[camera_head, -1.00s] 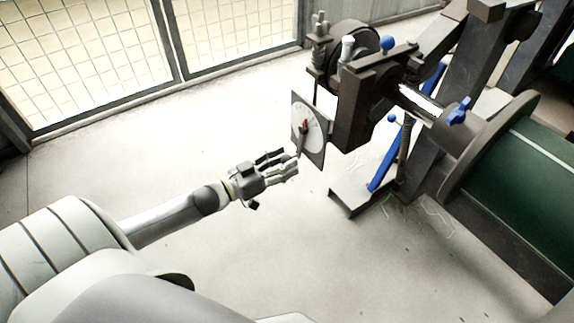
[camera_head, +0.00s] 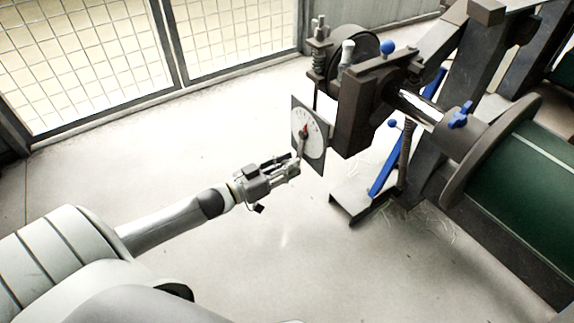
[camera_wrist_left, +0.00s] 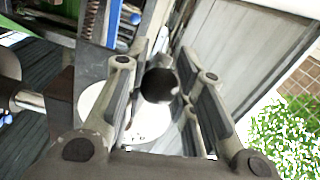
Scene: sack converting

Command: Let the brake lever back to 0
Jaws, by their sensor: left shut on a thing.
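The brake lever (camera_head: 303,146) is a thin grey arm on a red hub in front of a white round dial (camera_head: 317,142) on a square dark plate. It hangs down, tilted slightly to the left at its lower end. Its dark round knob (camera_wrist_left: 159,86) sits between the fingers in the left wrist view, with the dial (camera_wrist_left: 93,101) behind. My left gripper (camera_head: 293,166) is shut on the knob at the lever's lower end. The fingers hide the knob in the head view, and the scale marks are too small to read. My right gripper is not in view.
The dark brake housing (camera_head: 360,108) stands behind the dial. A shaft leads right to a large green roll (camera_head: 525,185) with a dark flange. A blue lever (camera_head: 384,172) stands by the frame foot. A mesh fence (camera_head: 80,60) runs behind; the floor left is clear.

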